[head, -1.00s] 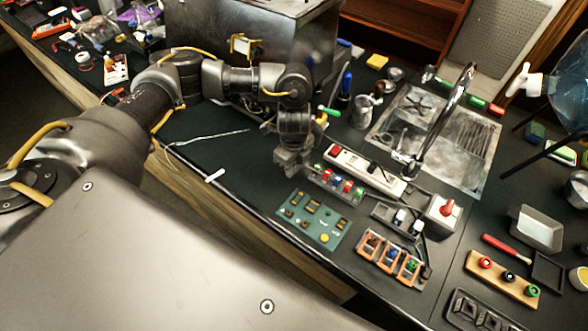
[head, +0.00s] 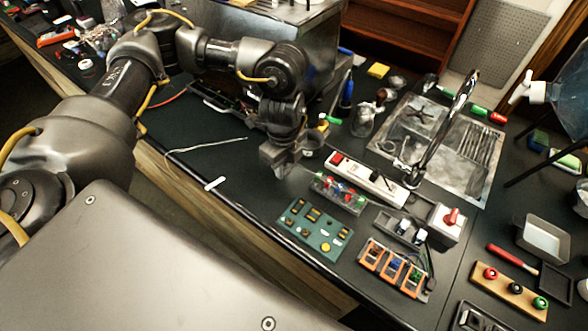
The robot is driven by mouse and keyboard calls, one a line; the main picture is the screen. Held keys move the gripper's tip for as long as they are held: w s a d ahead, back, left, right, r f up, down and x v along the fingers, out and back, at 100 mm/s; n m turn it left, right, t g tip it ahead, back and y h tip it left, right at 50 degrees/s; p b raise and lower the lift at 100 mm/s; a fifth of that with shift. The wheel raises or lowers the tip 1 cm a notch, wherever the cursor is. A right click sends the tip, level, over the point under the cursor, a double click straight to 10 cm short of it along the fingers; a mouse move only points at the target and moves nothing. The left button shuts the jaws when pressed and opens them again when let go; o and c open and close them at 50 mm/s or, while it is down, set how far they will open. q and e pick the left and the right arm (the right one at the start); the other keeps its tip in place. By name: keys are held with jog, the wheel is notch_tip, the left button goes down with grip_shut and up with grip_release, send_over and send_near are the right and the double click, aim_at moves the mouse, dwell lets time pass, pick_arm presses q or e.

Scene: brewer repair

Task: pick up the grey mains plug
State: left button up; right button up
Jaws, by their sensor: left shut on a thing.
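My left gripper (head: 280,168) points down over the dark bench, just left of the rail with coloured knobs (head: 338,193). It is shut on the grey mains plug, which its fingers hide almost wholly. The white power strip (head: 365,180) with a red switch lies to the right of the gripper. A dark piece sits on the strip's middle. My right gripper is not in view.
A green board (head: 313,230) and an orange-framed block (head: 392,268) lie in front. A tap (head: 440,130) rises over the metal sink area. A large metal housing (head: 290,35) stands behind my arm.

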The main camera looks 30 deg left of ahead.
pick_arm(q)
jog(key=s+a+r+p, duration=0.1)
jog(key=s+r, duration=0.4)
jog(key=s, duration=0.5)
jog(key=shift+a+r, duration=0.15)
jog(key=shift+a, duration=0.35)
